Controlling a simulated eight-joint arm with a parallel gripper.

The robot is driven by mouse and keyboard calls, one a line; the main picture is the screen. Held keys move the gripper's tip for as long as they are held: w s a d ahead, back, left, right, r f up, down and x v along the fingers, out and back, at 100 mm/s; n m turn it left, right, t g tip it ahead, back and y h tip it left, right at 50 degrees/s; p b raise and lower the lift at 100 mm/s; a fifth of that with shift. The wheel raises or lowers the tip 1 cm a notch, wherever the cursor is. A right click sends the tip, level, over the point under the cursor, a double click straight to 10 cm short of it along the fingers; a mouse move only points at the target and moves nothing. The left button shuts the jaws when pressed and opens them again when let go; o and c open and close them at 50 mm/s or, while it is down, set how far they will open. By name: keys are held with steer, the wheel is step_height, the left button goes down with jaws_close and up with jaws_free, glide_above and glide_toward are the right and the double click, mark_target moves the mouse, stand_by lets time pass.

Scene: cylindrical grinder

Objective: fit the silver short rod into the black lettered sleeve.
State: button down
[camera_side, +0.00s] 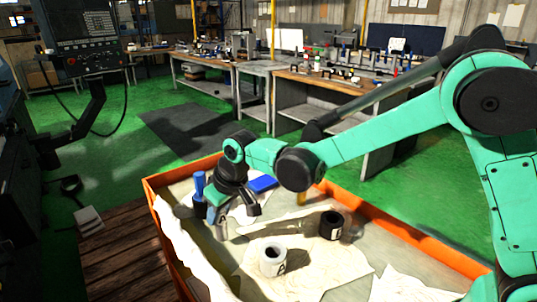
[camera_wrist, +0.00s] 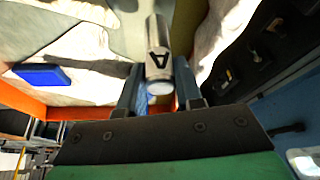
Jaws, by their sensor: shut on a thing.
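A silver short rod (camera_wrist: 158,42) is between the two fingers of my gripper (camera_wrist: 159,85) in the wrist view, with a black letter A on its side. In the side view the rod (camera_side: 221,231) hangs roughly upright below my gripper (camera_side: 223,217), which is shut on it. The black lettered sleeve (camera_side: 331,226) stands upright on the crate floor, right of my gripper and apart from it. A pale letter shows on its side, and its dark opening faces up. The sleeve is not clearly seen in the wrist view.
A white lettered sleeve (camera_side: 272,263) stands in front of the black one. A blue-handled piece (camera_side: 199,187) stands just left of my gripper. A blue box (camera_side: 263,184) lies behind it. The orange crate rim (camera_side: 410,238) bounds the area. Crumpled paper covers parts of the floor.

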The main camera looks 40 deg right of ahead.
step_height(320, 180, up, 23)
steer(key=m+h, duration=0.2)
steer(key=m, duration=0.3)
glide_above(328, 216)
steer(key=s, duration=0.2)
steer(key=f, duration=2.5)
steer(key=shift+w+a, duration=0.15)
steer(key=shift+w, duration=0.15)
steer(key=c, duration=0.6)
jaws_free()
